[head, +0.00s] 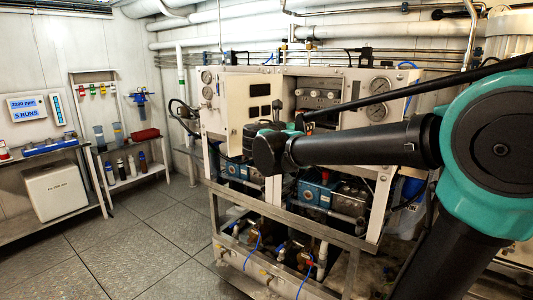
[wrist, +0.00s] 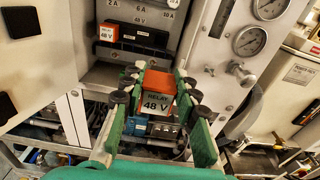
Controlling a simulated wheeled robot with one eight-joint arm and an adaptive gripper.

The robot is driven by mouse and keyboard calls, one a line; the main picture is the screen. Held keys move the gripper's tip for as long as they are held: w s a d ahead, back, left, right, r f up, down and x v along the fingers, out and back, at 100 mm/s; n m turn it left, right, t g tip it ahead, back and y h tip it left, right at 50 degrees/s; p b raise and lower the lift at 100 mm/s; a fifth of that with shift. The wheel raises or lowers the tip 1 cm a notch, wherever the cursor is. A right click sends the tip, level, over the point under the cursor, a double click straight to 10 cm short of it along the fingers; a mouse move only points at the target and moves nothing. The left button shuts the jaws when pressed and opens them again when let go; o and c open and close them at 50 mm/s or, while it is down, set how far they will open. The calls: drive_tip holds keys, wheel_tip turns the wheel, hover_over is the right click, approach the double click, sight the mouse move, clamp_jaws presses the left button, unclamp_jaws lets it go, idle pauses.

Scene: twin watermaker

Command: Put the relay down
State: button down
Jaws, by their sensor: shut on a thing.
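The relay (wrist: 157,103) is a small block with an orange top and a white front face reading "RELAY 48 V". In the wrist view it sits between the green fingers of my gripper (wrist: 160,88), which is shut on it. It is held in front of a recessed opening in the white cabinet (wrist: 205,55). Whether anything touches its underside cannot be told. In the head view, my arm covers much of the cabinet front (head: 225,100), and the relay cannot be made out.
A grey panel (wrist: 160,15) in the recess carries rating labels, with a dark bar (wrist: 140,34) below. Another orange and white 48 V block (wrist: 108,33) sits at its left. Gauges (wrist: 250,40) are at right. Pumps (head: 318,190) fill the frame below; floor (head: 150,235) is clear at left.

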drive_tip(key=w+f+n+t+y, duration=0.1)
drive_tip(key=w+f+n+y, duration=0.1)
drive_tip(key=w+f, duration=0.45)
drive_tip(key=w+a+f+n+t+y, duration=0.1)
drive_tip(key=w+f+y, duration=0.2)
drive_tip(key=f, duration=0.6)
drive_tip(key=w+f+n+t+y, duration=0.1)
drive_tip(key=w+f+n+y, duration=0.1)
drive_tip(key=w+f, duration=0.35)
drive_tip(key=w+d+f+n+y, duration=0.2)
drive_tip(key=w+d+f+y, duration=0.1)
drive_tip(key=d+f, duration=0.5)
drive_tip(key=shift+w+f, duration=0.2)
drive_tip(key=shift+w, duration=0.3)
drive_tip(key=shift+d, duration=0.1)
